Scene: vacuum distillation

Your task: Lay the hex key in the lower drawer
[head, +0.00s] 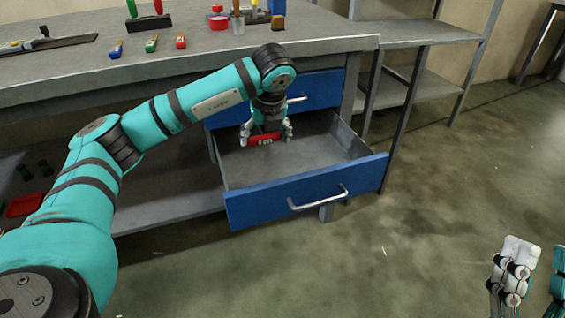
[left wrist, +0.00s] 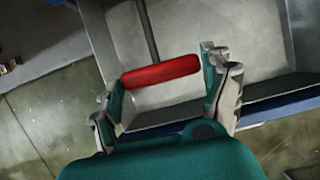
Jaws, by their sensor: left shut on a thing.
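The hex key has a red handle (head: 264,139), and my left gripper (head: 266,133) is shut on it. In the left wrist view the red handle (left wrist: 160,72) lies across between the two fingers, and a thin dark shaft runs away from its middle. The lower drawer (head: 306,196) is blue-fronted with a grey inside and is pulled out. My left gripper is over the back part of its open inside; I cannot tell whether the hex key touches the floor. My right gripper (head: 538,262) is open and empty at the lower right, partly cut off by the frame.
The upper drawer (head: 321,88) is above, behind my left gripper. A grey shelf unit (head: 408,33) stands to the right. The drawer inside looks empty, and the floor at right is clear.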

